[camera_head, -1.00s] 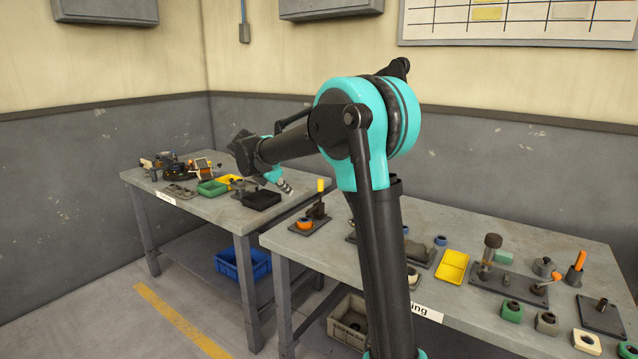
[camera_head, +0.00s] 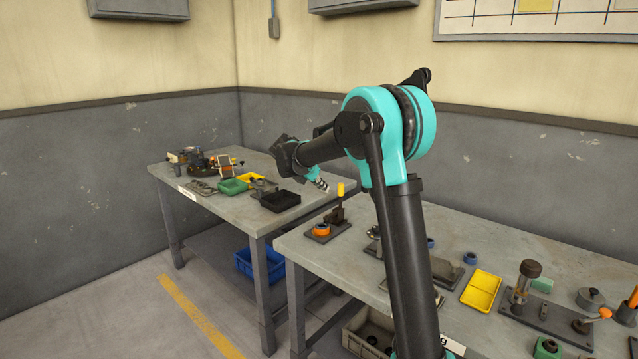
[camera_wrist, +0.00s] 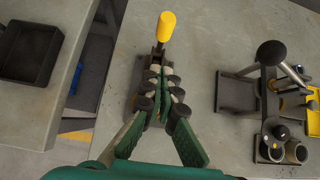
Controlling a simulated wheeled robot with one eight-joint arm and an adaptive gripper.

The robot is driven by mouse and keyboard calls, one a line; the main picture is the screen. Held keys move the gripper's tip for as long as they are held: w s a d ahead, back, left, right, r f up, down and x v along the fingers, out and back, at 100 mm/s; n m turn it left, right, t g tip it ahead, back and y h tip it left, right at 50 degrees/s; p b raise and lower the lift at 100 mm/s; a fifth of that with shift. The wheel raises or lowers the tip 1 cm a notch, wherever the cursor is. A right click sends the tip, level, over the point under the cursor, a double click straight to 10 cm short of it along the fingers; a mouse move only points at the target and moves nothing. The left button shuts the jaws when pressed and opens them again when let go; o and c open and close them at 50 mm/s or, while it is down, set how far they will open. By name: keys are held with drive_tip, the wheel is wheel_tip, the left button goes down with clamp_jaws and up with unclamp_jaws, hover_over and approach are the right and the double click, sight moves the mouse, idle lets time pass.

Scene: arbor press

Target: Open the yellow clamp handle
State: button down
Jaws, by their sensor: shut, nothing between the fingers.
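The yellow clamp handle (camera_head: 340,189) stands upright on its dark clamp (camera_head: 336,214), near the left end of the near table. In the wrist view the yellow handle (camera_wrist: 166,26) shows at the top, just beyond my fingertips. My gripper (camera_head: 322,185) is close to the left of the handle in the head view, with a small gap in the picture; contact cannot be told. In the wrist view my gripper (camera_wrist: 163,82) has its fingers together, with nothing seen between them. The fingers hide most of the clamp body below the handle.
A black tray (camera_head: 280,201) lies on the other table, across a gap. A grey tray (camera_wrist: 236,92) and a black-knobbed lever (camera_wrist: 271,53) stand to the right in the wrist view. The tabletop between is bare.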

sight(339, 192)
drive_tip(key=shift+w+d+f, duration=0.45)
drive_tip(key=shift+w+d, duration=0.35)
drive_tip(key=shift+w+d+f, duration=0.45)
drive_tip(key=shift+w+d, duration=0.3)
drive_tip(key=shift+d, duration=0.05)
drive_tip(key=shift+w+d+f, duration=0.45)
drive_tip(key=shift+w+d, duration=0.35)
drive_tip(key=shift+w, duration=0.1)
